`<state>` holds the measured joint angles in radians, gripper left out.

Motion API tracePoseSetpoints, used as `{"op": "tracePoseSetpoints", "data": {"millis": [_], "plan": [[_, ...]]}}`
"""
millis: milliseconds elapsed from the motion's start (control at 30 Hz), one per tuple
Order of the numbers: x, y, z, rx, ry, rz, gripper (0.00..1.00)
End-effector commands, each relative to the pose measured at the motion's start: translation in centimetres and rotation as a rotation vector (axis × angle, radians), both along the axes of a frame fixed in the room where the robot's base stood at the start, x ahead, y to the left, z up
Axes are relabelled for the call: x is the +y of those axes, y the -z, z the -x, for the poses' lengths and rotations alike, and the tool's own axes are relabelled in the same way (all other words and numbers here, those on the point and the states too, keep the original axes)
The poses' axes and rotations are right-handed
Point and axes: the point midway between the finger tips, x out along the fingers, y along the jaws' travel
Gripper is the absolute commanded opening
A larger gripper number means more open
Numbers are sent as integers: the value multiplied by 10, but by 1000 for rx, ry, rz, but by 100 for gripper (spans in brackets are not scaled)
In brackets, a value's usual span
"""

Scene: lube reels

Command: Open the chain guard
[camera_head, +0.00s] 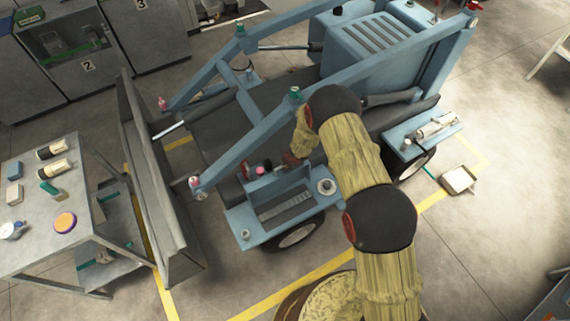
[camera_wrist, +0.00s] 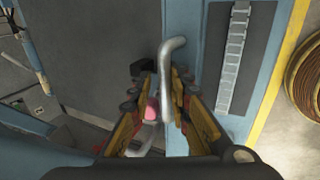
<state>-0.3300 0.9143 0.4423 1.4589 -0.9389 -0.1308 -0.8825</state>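My gripper (camera_wrist: 162,76) reaches down at the side of the blue loader, and its fingers stand apart. A bent silver handle (camera_wrist: 172,52) rises between the fingertips, closer to the right finger; I cannot tell whether it touches. The handle stands beside a dark grey panel (camera_wrist: 95,45), which may be the chain guard; I cannot tell for certain. A pink knob (camera_wrist: 152,108) shows between the fingers, lower down. In the head view my gripper (camera_head: 292,160) is small and partly hidden by my arm, near the blue side step (camera_head: 245,222).
The blue loader (camera_head: 370,50) has lift arms above my gripper. Its grey bucket (camera_head: 150,170) is at left, beside a metal table (camera_head: 35,235) with small items. A coiled hose reel (camera_wrist: 307,75) lies at right in the wrist view. Open floor (camera_head: 490,230) is at right.

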Motion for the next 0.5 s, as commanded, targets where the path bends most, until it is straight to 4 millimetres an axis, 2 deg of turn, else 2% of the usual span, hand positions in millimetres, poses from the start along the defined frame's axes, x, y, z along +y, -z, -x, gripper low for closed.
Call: {"op": "tracePoseSetpoints", "data": {"millis": [333,500], "plan": [[0,-1,0,-1,0,-1,15],[-3,-14,3,-2,0,0,15]]}}
